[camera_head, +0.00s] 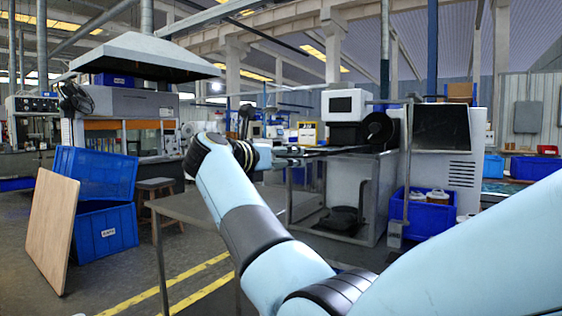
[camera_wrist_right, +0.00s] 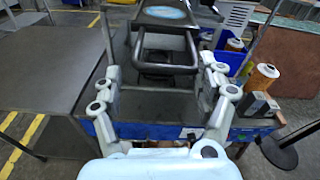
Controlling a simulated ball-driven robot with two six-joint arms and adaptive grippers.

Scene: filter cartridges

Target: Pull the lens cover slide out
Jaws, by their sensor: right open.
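I cannot pick out the lens cover slide for certain in either view. In the right wrist view my right gripper (camera_wrist_right: 160,68) is open, its two fingers spread wide with nothing held between them. A dark loop-shaped frame (camera_wrist_right: 166,70) shows beyond the fingers; I cannot tell whether they touch it. In the head view my right arm reaches in from the lower right, and its gripper (camera_head: 290,154) is a small dark shape in front of a grey machine cabinet (camera_head: 350,185). My left gripper is in neither view.
Orange cylinders with pale caps (camera_wrist_right: 263,76) and a small dark box (camera_wrist_right: 253,104) stand right of the gripper. A bare grey table (camera_wrist_right: 45,75) lies left. In the head view, blue crates (camera_head: 105,230) and a leaning wooden board (camera_head: 52,230) stand left; a blue bin (camera_head: 424,216) stands right.

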